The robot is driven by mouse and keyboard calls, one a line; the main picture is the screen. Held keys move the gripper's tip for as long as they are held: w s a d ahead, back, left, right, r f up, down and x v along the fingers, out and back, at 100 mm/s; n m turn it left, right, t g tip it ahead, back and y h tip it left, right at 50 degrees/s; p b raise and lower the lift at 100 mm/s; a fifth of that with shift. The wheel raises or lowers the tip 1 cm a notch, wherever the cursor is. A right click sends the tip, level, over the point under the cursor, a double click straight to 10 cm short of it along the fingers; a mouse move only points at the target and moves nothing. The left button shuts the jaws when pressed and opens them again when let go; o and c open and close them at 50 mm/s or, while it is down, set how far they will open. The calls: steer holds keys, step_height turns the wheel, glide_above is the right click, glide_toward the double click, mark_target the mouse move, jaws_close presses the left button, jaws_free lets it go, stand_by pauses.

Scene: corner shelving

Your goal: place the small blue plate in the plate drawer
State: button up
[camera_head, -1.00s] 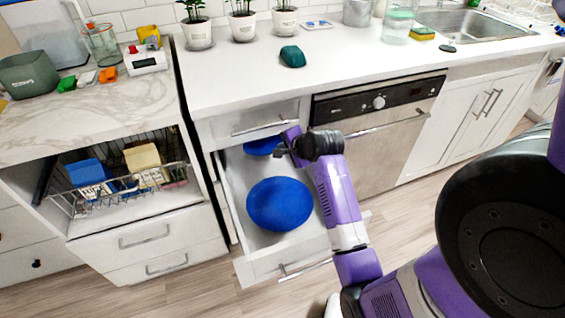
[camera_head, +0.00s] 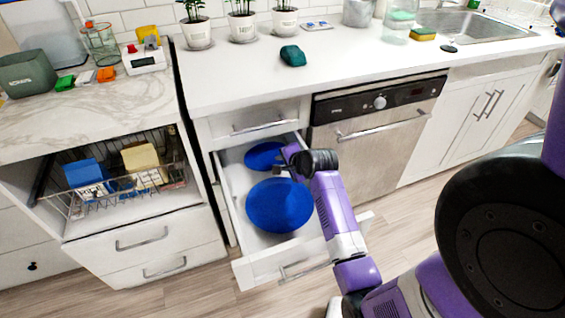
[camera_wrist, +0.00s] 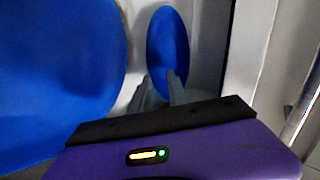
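The small blue plate (camera_head: 264,155) lies in the back of the open plate drawer (camera_head: 236,243), behind a larger blue plate (camera_head: 279,206). In the wrist view the small blue plate (camera_wrist: 167,42) shows as a narrow oval just beyond my fingertips. My gripper (camera_head: 281,164) is low inside the drawer, at the small plate's right edge. In the wrist view my gripper's two fingers (camera_wrist: 160,88) stand apart with a gap between them, near the plate's lower edge. Whether a finger touches the plate I cannot tell.
The large blue plate (camera_wrist: 50,70) fills the left of the wrist view. A shut drawer (camera_head: 262,120) sits above the open one, and the dishwasher (camera_head: 375,140) stands to the right.

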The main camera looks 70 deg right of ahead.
steer(key=shift+r, duration=0.1)
steer(key=p+v, duration=0.2)
steer(key=v, duration=1)
stand_by(0.5)
